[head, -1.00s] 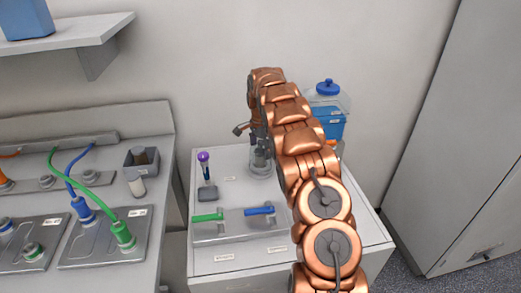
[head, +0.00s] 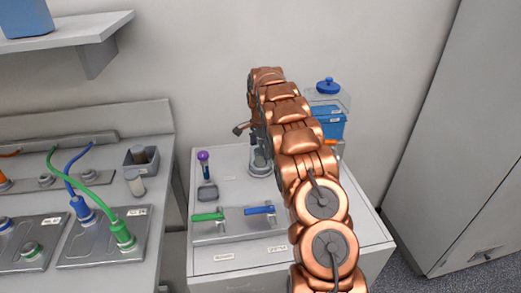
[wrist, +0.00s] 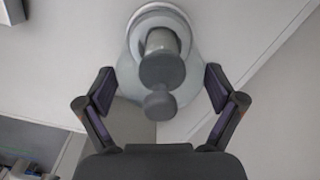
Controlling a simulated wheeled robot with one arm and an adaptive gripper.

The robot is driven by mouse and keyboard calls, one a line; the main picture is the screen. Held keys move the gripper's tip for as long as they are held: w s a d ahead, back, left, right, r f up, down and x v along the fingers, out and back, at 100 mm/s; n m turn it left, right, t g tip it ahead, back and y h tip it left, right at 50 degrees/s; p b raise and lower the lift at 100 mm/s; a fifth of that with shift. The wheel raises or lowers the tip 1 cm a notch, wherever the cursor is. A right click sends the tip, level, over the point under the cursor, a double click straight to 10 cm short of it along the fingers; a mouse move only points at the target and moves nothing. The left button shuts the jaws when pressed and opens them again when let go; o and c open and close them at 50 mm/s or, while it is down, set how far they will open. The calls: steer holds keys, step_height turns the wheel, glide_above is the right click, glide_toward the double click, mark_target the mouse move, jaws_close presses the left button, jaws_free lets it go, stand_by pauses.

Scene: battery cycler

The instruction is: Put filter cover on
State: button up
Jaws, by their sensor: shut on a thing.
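My gripper (wrist: 160,78) has its two dark fingers on either side of a pale grey, rounded piece (wrist: 128,80) in the wrist view, which looks like the filter cover. They are shut on it. A darker grey cylinder and small knob (wrist: 159,103) show in the middle, in line with this piece. In the head view a clear, round glass-like vessel (head: 261,162) stands on the white cabinet top, partly behind my arm. My fingers and most of the held piece are hidden there, so I cannot tell whether piece and vessel touch.
The white cabinet (head: 235,168) also carries a purple-topped tool (head: 204,160) and a plate with a green handle (head: 207,217) and a blue handle (head: 259,210). A blue-lidded container (head: 328,120) stands behind my arm. A bench with cables (head: 85,185) is at left.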

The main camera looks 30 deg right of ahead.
mark_target(260, 142)
steer(key=o, duration=1.2)
steer(key=shift+r, duration=0.1)
steer(key=shift+r+p, duration=0.75)
steer(key=shift+r, duration=2.7)
steer(key=shift+c, duration=0.2)
jaws_close()
steer(key=shift+f+b, duration=0.3)
steer(key=shift+f, duration=0.45)
steer(key=shift+r, duration=0.15)
